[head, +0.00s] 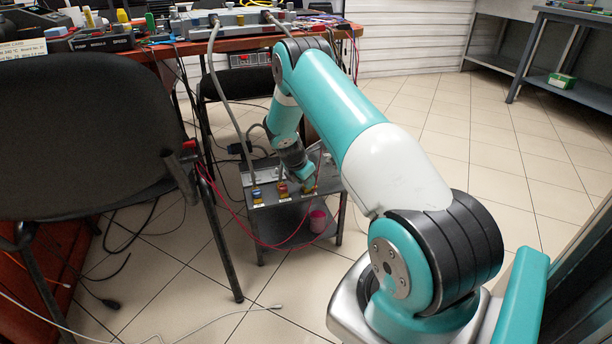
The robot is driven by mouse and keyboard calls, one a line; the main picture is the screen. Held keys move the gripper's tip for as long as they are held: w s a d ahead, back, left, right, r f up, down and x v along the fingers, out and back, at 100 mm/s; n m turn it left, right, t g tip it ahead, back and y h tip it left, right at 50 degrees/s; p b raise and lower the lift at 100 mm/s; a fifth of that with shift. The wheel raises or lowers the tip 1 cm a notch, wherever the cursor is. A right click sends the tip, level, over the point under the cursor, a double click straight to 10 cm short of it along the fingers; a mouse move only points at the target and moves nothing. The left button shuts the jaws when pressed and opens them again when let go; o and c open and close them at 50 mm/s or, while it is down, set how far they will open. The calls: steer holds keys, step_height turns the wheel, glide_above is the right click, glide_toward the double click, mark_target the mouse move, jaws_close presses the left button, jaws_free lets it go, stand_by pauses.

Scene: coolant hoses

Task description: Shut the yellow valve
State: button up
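A small grey metal stand (262,219) on the floor, left of centre, carries a row of small valves along its front edge. The left valve (257,196) has a blue top. The middle valve (282,189) looks red-orange. A third valve (309,188) at the right shows yellowish-green and is partly hidden by my gripper; it may be the yellow valve, but it is too small to be sure. My gripper (306,180) points down just above this right valve. I cannot tell whether it touches it. Its fingers are too small and dark to show if they are open.
Grey hoses (221,95) run from the cluttered workbench (190,48) down to the stand. A black chair (85,140) stands at the left. A pink cup-like object (318,221) is on the stand's lower shelf. Cables lie on the floor. The tiled floor at the right is clear.

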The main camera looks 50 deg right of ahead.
steer(key=shift+m+g+p, duration=0.4)
steer(key=shift+m+g, duration=0.1)
steer(key=shift+m, duration=0.5)
steer(key=o, duration=0.9)
steer(key=p+v, duration=0.6)
steer(key=v, duration=1.1)
steer(key=shift+d+r, duration=0.1)
steer(key=shift+r, duration=0.2)
